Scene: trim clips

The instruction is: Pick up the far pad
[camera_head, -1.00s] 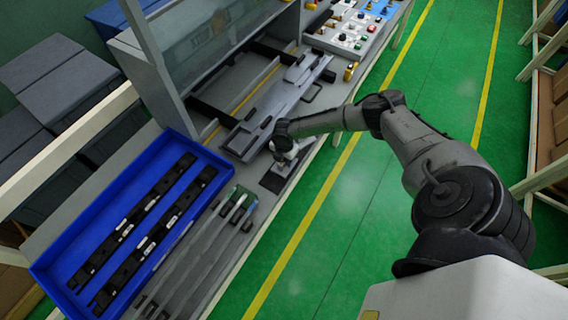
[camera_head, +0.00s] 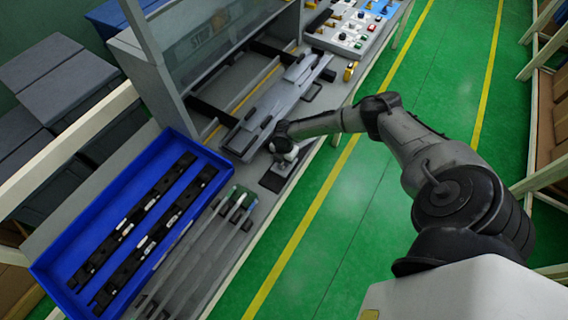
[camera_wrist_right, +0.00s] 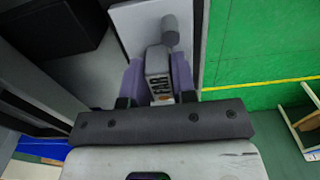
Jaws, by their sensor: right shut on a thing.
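The far pad (camera_wrist_right: 158,72) is a small grey block with a dark-lettered label, seen in the right wrist view. A grey cylindrical knob (camera_wrist_right: 170,30) shows just beyond it. My right gripper (camera_wrist_right: 158,85) has its purple fingers on both sides of the block and is shut on it. In the head view, my right gripper (camera_head: 286,152) is small, over the front of the bench beside a dark square mat (camera_head: 271,181). The pad's underside is hidden, so I cannot tell whether it touches the bench. My left gripper is not in view.
A blue tray (camera_head: 52,262) with dark strips lies at the left. Several long grey strips (camera_head: 190,262) lie beside it. A grey fixture (camera_head: 270,105) is behind the gripper. A control panel (camera_head: 350,30) stands at the far end. Green floor (camera_head: 350,210) is clear.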

